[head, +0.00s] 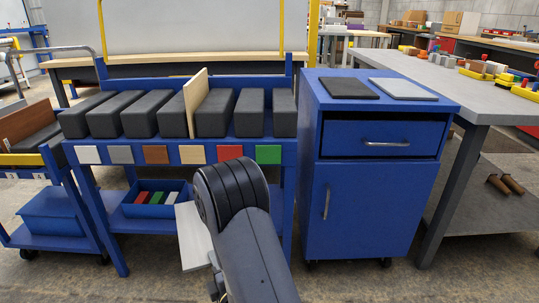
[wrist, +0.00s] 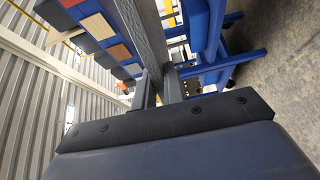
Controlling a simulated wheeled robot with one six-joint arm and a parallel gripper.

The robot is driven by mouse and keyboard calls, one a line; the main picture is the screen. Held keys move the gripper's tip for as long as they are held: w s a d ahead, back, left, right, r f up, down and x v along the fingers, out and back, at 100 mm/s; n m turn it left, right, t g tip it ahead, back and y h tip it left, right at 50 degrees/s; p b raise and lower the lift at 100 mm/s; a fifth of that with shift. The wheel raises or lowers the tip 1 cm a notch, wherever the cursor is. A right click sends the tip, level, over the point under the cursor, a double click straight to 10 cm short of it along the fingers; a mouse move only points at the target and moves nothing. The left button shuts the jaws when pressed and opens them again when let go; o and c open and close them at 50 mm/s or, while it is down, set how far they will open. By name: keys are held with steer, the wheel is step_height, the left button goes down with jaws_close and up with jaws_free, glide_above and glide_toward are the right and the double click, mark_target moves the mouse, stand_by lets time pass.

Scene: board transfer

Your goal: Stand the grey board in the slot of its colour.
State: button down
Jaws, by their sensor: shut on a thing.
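The grey board (head: 192,237) is a flat pale-grey panel, tilted, low in front of the blue rack and partly hidden by my arm. In the wrist view the board (wrist: 150,40) is seen nearly edge-on, running up from between the jaws. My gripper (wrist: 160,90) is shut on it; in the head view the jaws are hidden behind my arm. The rack has dark blocks with slots between them and coloured tags below. The grey tag (head: 121,155) is second from the left, and the slot above it looks empty.
A wooden board (head: 197,98) stands in the slot above the beige tag (head: 193,155). A blue bin (head: 152,210) with coloured pieces sits on the rack's lower shelf. A blue cabinet (head: 375,190) stands right, with a black panel (head: 348,88) and a pale panel (head: 403,89) on top.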

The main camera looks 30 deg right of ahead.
steer(key=s+r+g+p, duration=0.8)
steer(key=r+g+p, duration=0.5)
steer(key=p, duration=2.2)
steer(key=g, duration=0.3)
steer(key=shift+s, duration=0.35)
